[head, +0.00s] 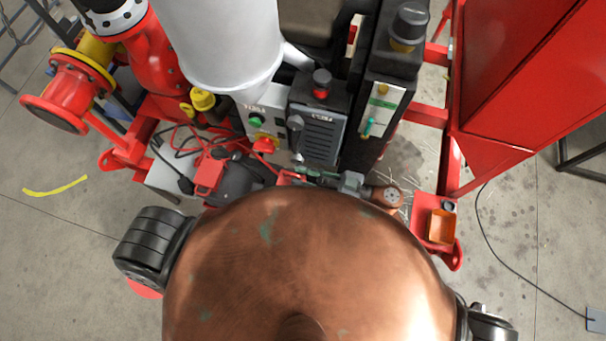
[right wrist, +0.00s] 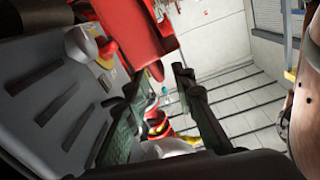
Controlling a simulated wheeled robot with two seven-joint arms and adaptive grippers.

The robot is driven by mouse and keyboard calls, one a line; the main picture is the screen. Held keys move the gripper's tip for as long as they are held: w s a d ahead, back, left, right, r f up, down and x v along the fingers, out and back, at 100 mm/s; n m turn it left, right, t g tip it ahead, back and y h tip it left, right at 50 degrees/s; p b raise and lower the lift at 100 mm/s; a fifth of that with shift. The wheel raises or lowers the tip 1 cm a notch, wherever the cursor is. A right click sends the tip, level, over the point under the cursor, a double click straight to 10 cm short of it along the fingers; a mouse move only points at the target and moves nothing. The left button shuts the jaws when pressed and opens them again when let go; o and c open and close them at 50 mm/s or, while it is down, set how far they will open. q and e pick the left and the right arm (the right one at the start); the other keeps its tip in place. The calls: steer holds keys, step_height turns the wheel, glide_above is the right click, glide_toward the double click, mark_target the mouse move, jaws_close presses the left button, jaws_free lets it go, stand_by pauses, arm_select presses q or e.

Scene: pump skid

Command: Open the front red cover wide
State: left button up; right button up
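A red cover-like part (head: 209,173) sits left of centre in the head view, beside a dark rounded body and a pale box. I cannot tell whether it is the front cover, or how far it is open. My right gripper (head: 305,175) is in front of the grey control panel, to the right of that red part and apart from it. In the right wrist view my right gripper (right wrist: 160,80) has its two dark green fingers apart, with nothing seen held between them.
A red rotary switch (head: 264,145) and a grey vented box (head: 318,137) stand just behind my right gripper. A white cylinder (head: 222,40) rises behind. A red cabinet (head: 525,90) stands at the right. Red cables (head: 188,137) run at the left.

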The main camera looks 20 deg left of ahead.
steer(key=d, duration=1.2)
steer(key=shift+w, duration=0.25)
steer(key=shift+a, duration=0.1)
